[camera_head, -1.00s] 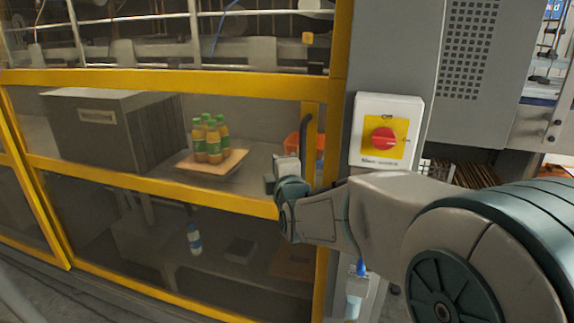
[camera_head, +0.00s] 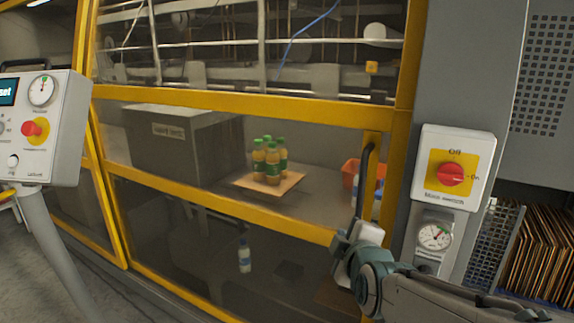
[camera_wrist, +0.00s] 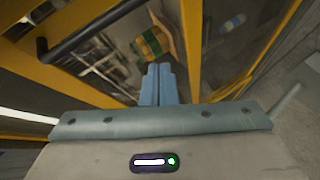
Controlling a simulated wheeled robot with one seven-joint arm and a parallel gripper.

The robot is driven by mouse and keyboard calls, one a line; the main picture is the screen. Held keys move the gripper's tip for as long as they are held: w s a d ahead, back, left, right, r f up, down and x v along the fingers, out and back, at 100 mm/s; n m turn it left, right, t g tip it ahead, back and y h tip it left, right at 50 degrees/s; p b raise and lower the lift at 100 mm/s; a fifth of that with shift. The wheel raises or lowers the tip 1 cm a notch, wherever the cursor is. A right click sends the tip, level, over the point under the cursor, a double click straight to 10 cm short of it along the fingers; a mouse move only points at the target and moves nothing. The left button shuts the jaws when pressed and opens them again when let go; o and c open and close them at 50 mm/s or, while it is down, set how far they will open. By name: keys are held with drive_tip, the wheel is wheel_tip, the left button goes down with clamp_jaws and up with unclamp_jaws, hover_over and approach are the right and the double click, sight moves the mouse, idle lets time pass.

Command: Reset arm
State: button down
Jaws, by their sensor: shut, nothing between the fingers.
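My gripper (camera_wrist: 160,84) is shut and empty in the wrist view, with its two blue-grey fingers together. In the head view, my gripper's end (camera_head: 343,240) is in front of the yellow-framed door, just below the dark door handle (camera_head: 365,172). The handle also shows at the upper left of the wrist view (camera_wrist: 95,32). I cannot tell whether the gripper touches the door. The fingertips are hard to make out in the head view.
Behind the door's clear panel, several juice bottles (camera_head: 270,162) stand on a cardboard sheet (camera_head: 245,184). A main switch box (camera_head: 433,193) is right of the door. A control panel (camera_head: 62,135) on a post stands at left. Cardboard blanks (camera_head: 545,250) are at right.

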drive_tip(key=s+f+m+g+p, duration=0.1)
drive_tip(key=s+f+m+g, duration=0.3)
drive_tip(key=s+m, duration=0.3)
drive_tip(key=s+d+f+m+g+p, duration=0.1)
drive_tip(key=s+f+m+g, duration=0.3)
drive_tip(key=s+m+g, duration=0.3)
drive_tip(key=s, duration=0.3)
drive_tip(key=shift+s+f+g+h, duration=0.3)
drive_tip(key=shift+f, duration=0.05)
